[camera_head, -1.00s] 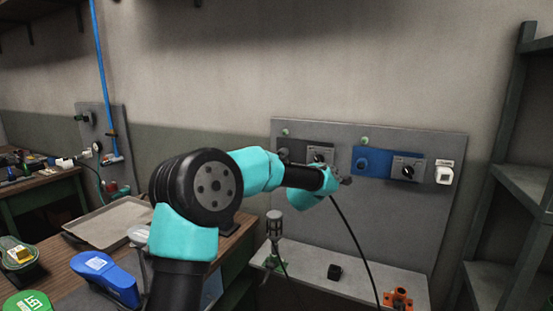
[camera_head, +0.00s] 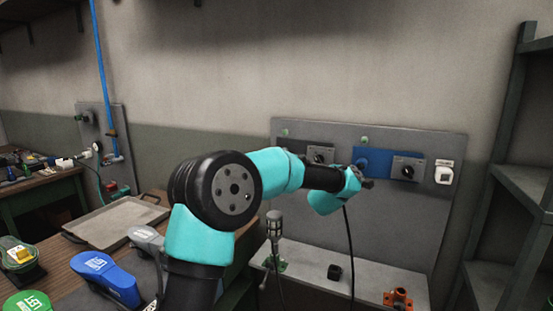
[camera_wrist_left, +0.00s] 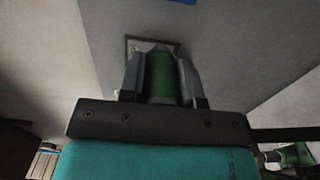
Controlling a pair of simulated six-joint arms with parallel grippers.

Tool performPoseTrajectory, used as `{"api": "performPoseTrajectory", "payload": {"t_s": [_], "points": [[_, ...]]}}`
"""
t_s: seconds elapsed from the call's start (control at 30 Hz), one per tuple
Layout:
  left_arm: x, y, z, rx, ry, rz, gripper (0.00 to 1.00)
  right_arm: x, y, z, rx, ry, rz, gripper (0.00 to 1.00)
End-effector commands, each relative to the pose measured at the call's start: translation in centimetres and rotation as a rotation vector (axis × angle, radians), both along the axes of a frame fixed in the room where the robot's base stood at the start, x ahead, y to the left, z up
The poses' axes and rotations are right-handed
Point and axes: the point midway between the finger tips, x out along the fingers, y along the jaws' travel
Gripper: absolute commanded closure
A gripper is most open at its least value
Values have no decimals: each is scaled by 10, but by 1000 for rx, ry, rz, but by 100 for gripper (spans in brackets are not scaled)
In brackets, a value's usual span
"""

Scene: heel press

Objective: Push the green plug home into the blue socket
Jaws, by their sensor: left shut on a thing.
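My left gripper (camera_head: 368,183) is in front of the wall board, just below the left part of the blue socket plate (camera_head: 378,158). In the left wrist view my left gripper (camera_wrist_left: 162,65) is shut on the green plug (camera_wrist_left: 160,80), which sits upright between its two fingers. A pale square with a dark outline shows behind the plug's tip; I cannot tell whether they touch. A strip of blue shows at the top edge of that view. In the head view the plug is hidden by the gripper, and a black cable (camera_head: 350,245) hangs below it. My right gripper is not in view.
The grey board (camera_head: 300,200) also carries a dark unit with a knob (camera_head: 319,155), a grey knob unit (camera_head: 408,169) and a white switch (camera_head: 444,172). A grey stand (camera_head: 274,228), a black block (camera_head: 334,271) and an orange part (camera_head: 398,299) are on the ledge below.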

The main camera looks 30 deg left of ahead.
Motion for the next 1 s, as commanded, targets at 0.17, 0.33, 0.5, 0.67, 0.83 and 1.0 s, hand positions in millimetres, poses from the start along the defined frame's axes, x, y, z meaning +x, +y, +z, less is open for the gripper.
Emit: {"api": "performPoseTrajectory", "payload": {"t_s": [0.17, 0.33, 0.5, 0.67, 0.83, 1.0], "points": [[2, -12, 0, -2, 0, -1, 100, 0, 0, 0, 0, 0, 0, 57], [2, -22, 0, -1, 0, -1, 100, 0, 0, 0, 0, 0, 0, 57], [3, -32, 1, -1, -1, 0, 100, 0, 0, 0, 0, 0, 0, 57], [4, -43, 0, -1, 0, -1, 100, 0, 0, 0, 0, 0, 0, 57], [5, -52, 0, -1, 0, 0, 100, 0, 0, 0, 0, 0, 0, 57], [6, -55, 0, -1, 0, 0, 100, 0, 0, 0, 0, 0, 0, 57]]}}
